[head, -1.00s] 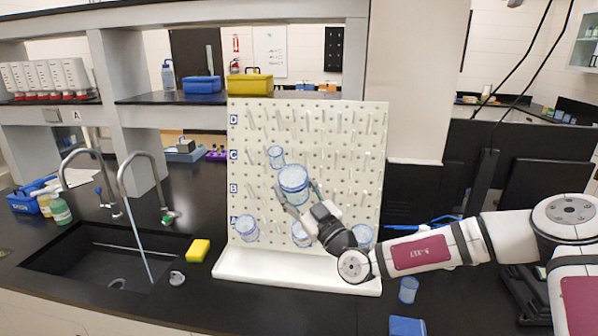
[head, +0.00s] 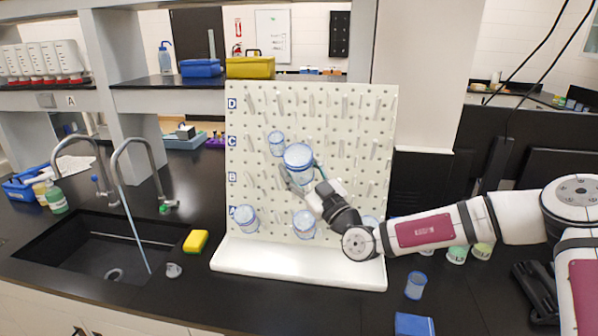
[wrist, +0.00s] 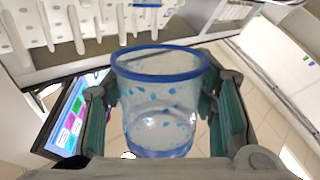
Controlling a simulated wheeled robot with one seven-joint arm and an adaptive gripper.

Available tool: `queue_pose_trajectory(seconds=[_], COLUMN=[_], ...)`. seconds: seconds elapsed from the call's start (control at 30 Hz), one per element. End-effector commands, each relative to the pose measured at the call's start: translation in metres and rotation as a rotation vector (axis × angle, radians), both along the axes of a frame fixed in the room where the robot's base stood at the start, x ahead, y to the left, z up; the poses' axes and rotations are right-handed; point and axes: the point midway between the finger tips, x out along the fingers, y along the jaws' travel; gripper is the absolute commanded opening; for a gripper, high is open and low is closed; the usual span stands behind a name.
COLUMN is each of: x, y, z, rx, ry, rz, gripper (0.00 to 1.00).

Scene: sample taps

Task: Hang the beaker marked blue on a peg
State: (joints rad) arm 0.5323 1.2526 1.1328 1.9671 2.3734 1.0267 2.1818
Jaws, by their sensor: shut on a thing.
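My gripper (head: 304,182) is shut on a clear beaker (head: 298,160) with a blue rim. It holds the beaker in front of the white pegboard (head: 310,262), around rows B and C. In the wrist view the beaker (wrist: 158,110) stands between the two fingers, mouth towards the top, with blue spots on its wall. I cannot tell whether it touches a peg. A smaller blue-rimmed beaker (head: 277,144) is on the board near row C. Two more beakers, one at the left (head: 247,219) and one in the middle (head: 304,224), are low on the board near row A.
Another blue-rimmed beaker (head: 370,221) is partly hidden behind my arm. The sink (head: 90,255) and a yellow sponge (head: 196,241) are at left. Upper pegs look free.

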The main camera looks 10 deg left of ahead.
Motion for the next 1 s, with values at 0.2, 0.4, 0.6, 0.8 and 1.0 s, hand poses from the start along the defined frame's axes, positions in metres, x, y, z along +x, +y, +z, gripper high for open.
queue_pose_trajectory(seconds=[0.2,0.4,0.6,0.8,1.0], x=[0.014,0.025,0.036,0.046,0.057], y=[-0.001,-0.001,-0.002,-0.002,-0.002], z=[-0.003,-0.005,-0.007,-0.009,-0.011], rx=[-0.001,0.0,0.0,0.0,-0.001], ry=[-0.002,-0.001,-0.001,-0.001,-0.002], rz=[0.0,-0.001,-0.001,-0.001,0.0], gripper=[0.0,0.0,0.0,0.0,0.0])
